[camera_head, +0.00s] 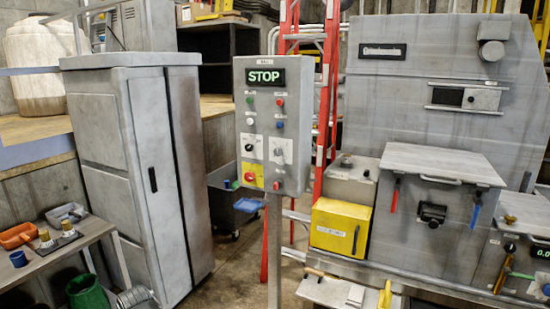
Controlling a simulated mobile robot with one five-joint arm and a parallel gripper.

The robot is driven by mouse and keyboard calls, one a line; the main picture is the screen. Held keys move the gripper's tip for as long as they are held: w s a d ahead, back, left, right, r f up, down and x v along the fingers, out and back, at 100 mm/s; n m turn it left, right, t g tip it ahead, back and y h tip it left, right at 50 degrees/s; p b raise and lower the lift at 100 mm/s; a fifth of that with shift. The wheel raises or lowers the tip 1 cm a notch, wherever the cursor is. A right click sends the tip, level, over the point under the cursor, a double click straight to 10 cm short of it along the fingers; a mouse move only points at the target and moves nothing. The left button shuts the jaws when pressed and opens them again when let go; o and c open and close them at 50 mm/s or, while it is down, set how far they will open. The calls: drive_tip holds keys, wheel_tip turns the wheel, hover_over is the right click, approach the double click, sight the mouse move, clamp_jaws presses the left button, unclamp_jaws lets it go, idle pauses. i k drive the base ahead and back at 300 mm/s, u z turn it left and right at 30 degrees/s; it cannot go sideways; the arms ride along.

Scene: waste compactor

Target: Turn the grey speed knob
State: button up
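A grey knob (279,151), which looks like the speed knob, sits on a pale plate at the right of the control panel (243,165). Its exact pointer angle is too small to read. A smaller black knob (249,147) is on a plate to its left. The panel's display (265,76) reads STOP in green. Below the knobs are a red button (249,177) on a yellow plate and a small red button (276,186). My gripper is not in view.
The panel stands on a thin grey post (274,250). A tall grey cabinet (140,165) is to its left, and a red ladder (328,90) is behind it. A yellow box (340,228) and a large grey machine (420,110) are to its right.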

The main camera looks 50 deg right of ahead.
sight(277, 152)
drive_tip(key=z, duration=0.1)
drive_tip(key=i, duration=1)
drive_tip(key=u, duration=0.1)
